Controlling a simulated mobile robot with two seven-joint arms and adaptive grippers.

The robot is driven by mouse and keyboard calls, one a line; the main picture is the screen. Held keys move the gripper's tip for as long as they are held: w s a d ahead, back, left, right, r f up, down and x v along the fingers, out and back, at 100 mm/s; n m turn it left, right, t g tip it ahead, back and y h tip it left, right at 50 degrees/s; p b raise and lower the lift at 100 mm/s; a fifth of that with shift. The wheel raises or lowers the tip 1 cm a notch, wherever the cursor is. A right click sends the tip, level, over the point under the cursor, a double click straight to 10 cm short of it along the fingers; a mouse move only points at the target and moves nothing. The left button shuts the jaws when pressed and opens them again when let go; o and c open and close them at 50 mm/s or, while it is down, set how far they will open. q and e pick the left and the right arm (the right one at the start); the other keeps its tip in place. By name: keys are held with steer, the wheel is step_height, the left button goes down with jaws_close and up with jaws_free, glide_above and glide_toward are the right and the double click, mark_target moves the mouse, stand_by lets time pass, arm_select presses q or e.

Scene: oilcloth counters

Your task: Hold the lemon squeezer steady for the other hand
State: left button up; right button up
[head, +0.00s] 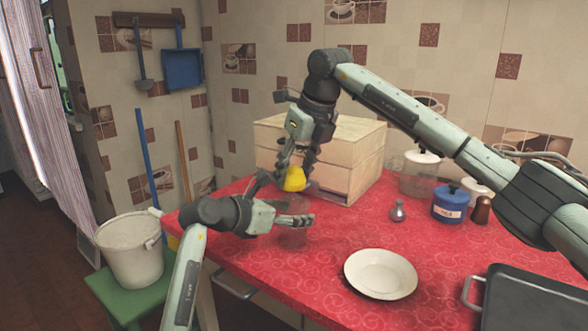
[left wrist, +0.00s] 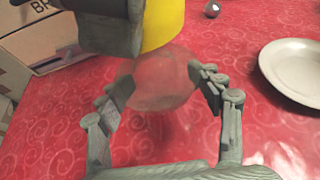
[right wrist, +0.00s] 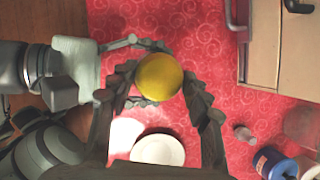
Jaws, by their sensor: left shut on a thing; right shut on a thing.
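The lemon squeezer is a clear, see-through round piece (left wrist: 165,80) low over the red cloth, between the fingers of my left gripper (left wrist: 160,92). In the head view my left gripper (head: 298,220) reaches in from the left at the table's near left edge, shut on the squeezer, which barely shows against the cloth. My right gripper (head: 297,172) points down and is shut on a yellow lemon (head: 294,181), which also shows in the right wrist view (right wrist: 159,77). The lemon is above the squeezer; whether they touch I cannot tell.
A pale wooden box (head: 345,165) stands close behind my grippers. A white plate (head: 381,274) lies at the front, with a dark tray (head: 535,305) to its right. A small grey shaker (head: 397,211) and a blue pot (head: 452,203) stand further right. The cloth (head: 340,235) between is bare.

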steer(key=shift+f, duration=1)
steer(key=shift+r, duration=1)
steer(key=shift+r, duration=0.1)
steer(key=shift+r, duration=0.2)
steer(key=shift+f, duration=0.3)
steer(key=shift+f, duration=1)
